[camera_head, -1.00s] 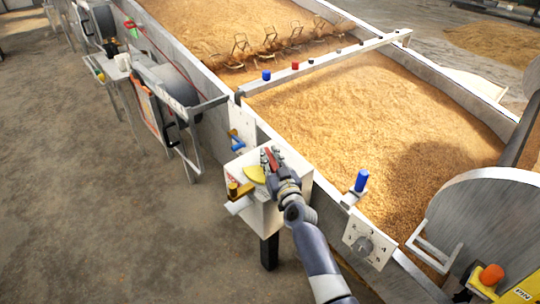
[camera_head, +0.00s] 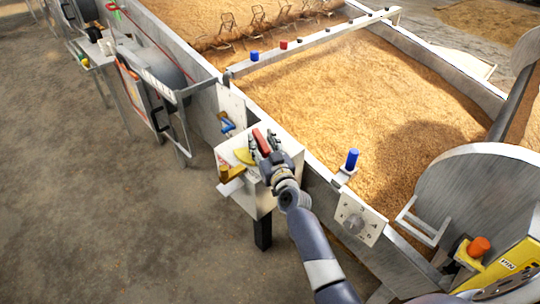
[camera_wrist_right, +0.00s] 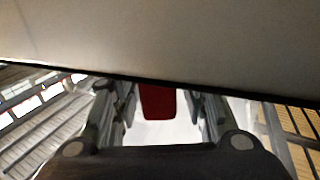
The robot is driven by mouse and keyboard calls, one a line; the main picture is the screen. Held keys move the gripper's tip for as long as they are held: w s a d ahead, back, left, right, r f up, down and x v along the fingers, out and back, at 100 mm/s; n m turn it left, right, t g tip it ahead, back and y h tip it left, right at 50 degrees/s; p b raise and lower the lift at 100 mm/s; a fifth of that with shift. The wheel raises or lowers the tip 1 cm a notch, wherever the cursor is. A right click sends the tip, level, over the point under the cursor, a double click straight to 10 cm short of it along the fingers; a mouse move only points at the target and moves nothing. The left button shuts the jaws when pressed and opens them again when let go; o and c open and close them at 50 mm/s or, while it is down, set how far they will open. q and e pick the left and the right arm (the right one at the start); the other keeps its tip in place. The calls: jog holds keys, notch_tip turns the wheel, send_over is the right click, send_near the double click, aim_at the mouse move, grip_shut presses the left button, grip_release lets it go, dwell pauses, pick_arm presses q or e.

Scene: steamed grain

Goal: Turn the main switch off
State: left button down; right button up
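A white switch box (camera_head: 262,203) on a dark post stands beside the grain bed's near wall. A red handle (camera_head: 261,139) sits on its top, next to a yellow disc (camera_head: 244,155); I take this handle to be the main switch. My right gripper (camera_head: 263,146) is over the box top, with a finger on each side of the red handle. In the right wrist view, the red handle (camera_wrist_right: 158,102) shows between the spread fingers (camera_wrist_right: 160,108), with gaps on both sides. The handle's base is hidden. My left gripper is out of view.
A brass-coloured padlock-like piece (camera_head: 230,173) is on the box's left side. A blue knob (camera_head: 351,160) and a dial plate (camera_head: 358,220) are on the wall to the right. A yellow box with an orange button (camera_head: 479,247) is at lower right. The floor at left is clear.

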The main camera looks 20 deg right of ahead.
jog(key=s, duration=1)
jog(key=shift+s, duration=0.2)
jog(key=shift+d, duration=0.1)
